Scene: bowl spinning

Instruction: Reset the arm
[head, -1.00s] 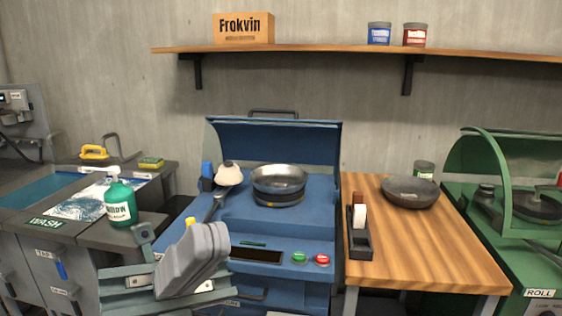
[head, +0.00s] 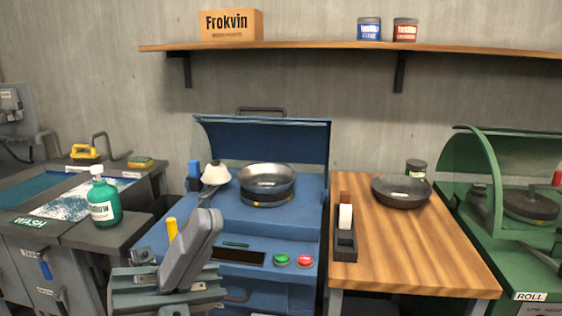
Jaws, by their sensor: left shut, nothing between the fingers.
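My left gripper (head: 201,232) is in the head view at the lower left, in front of the blue machine (head: 230,225). Its fingers are shut with nothing between them, and they point up. It covers part of the blue machine's front left. A metal bowl (head: 266,180) sits on the round spinner of the blue machine, apart from the gripper. My right gripper is not in view.
A wooden table (head: 400,250) to the right holds a dark bowl (head: 401,191), a black holder (head: 345,240) and a small can (head: 416,170). A green machine (head: 480,230) stands far right. A green bottle (head: 104,203) stands on the sink counter (head: 100,232) at left.

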